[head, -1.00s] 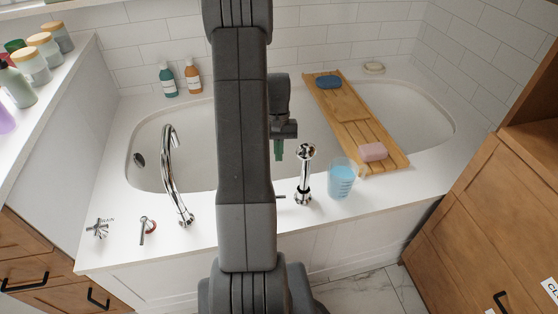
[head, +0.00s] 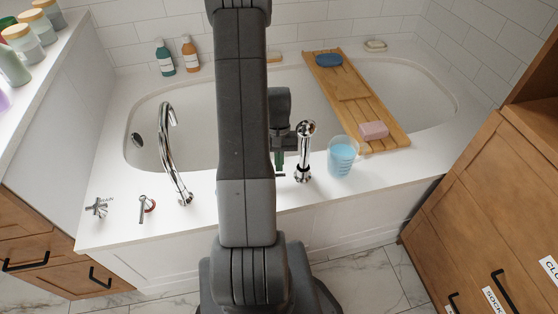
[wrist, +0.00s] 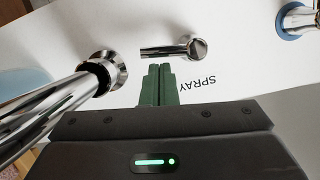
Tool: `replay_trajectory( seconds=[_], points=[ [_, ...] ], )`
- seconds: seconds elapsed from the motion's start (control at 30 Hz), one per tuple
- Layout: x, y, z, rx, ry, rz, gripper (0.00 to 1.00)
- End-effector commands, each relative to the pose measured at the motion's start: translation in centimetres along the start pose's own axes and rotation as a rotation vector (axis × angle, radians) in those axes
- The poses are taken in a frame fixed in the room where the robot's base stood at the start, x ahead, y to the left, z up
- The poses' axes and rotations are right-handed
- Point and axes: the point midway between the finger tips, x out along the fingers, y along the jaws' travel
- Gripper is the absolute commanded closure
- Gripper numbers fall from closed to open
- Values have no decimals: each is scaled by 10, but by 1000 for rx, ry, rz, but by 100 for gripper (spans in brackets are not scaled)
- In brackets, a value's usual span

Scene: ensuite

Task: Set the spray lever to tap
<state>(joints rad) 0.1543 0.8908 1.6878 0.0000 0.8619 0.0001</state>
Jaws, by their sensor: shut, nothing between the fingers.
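The spray lever (wrist: 165,51) is a short chrome handle on a round pivot on the white tub deck. In the wrist view it points left from the pivot, towards the base of the chrome hand shower (wrist: 50,112). The printed word SPRAY (wrist: 198,82) is beside it, upside down; no TAP mark is visible. My gripper (wrist: 160,68) is shut and empty, its green fingertips close beside the lever; I cannot tell whether they touch. In the head view my gripper (head: 279,160) is just left of the hand shower (head: 304,150), and my arm hides most of the lever.
A cup of blue liquid (head: 342,158) stands right of the hand shower. A chrome spout (head: 165,150) and a red-ringed handle (head: 147,205) are on the left. A blue-ringed fitting (wrist: 298,20) is right in the wrist view. A wooden tray (head: 350,95) spans the tub.

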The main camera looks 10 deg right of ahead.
Motion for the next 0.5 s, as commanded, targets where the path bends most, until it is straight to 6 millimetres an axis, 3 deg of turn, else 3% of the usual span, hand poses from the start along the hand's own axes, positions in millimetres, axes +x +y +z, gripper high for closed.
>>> replay_trajectory(
  seconds=[0.5],
  points=[
    [2,3,5,124,0,-38,100]
  ],
)
